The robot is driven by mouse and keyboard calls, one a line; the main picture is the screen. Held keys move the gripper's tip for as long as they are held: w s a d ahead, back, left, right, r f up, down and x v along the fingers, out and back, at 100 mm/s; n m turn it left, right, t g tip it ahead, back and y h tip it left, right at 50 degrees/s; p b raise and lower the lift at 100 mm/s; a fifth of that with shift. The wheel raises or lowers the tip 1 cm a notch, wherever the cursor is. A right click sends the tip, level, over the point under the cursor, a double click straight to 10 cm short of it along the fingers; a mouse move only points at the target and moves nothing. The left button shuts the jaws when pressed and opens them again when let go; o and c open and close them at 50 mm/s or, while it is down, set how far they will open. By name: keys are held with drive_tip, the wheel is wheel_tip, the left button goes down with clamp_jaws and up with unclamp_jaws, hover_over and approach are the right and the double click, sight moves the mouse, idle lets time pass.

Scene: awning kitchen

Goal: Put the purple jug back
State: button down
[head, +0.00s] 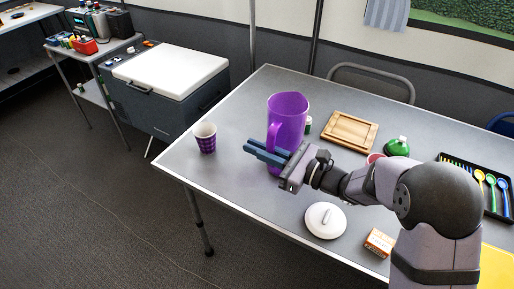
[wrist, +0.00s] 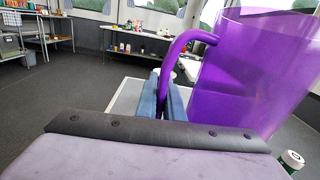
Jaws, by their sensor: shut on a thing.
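The purple jug (head: 289,112) stands upright, on or just above the grey table, near its left part. Whether its base touches the table is hidden behind my gripper. My gripper (head: 267,153) is at the jug's near side, its blue fingers shut on the handle. In the wrist view the jug (wrist: 250,75) fills the right side, and its handle (wrist: 178,48) curves down to between the fingers of my gripper (wrist: 168,92).
A purple checked cup (head: 205,137) stands left of the jug. A white-lidded cooler (head: 170,70) stands behind left.

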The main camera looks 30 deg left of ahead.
drive_tip(key=shift+f, duration=0.1)
drive_tip(key=c, duration=1.9)
unclamp_jaws()
drive_tip(key=d, duration=1.2)
drive_tip(key=shift+s, duration=0.15)
